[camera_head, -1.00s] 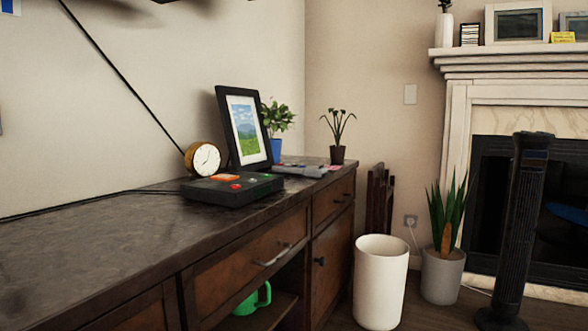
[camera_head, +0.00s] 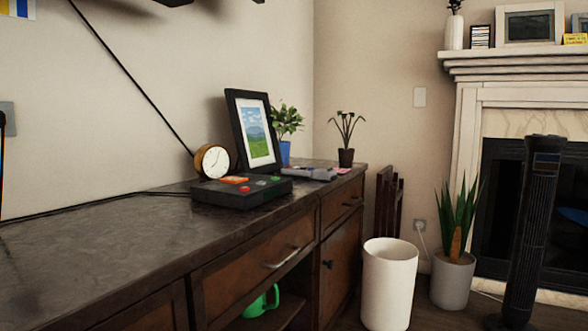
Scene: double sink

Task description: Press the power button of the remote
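No object is clearly recognisable as a remote. A flat black box (camera_head: 225,194) with red and green buttons and an orange patch lies on the dark cabinet top (camera_head: 95,235); I cannot tell whether it is the remote. Flat grey items (camera_head: 308,174) lie behind it near the cabinet's far end, too small to make out. Neither of my grippers is in view.
A round clock (camera_head: 212,161), a picture frame (camera_head: 237,130) and potted plants (camera_head: 285,150) stand around the box. The near cabinet top is clear. A white bin (camera_head: 389,285), a floor plant (camera_head: 452,280) and a black tower (camera_head: 533,230) stand on the right.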

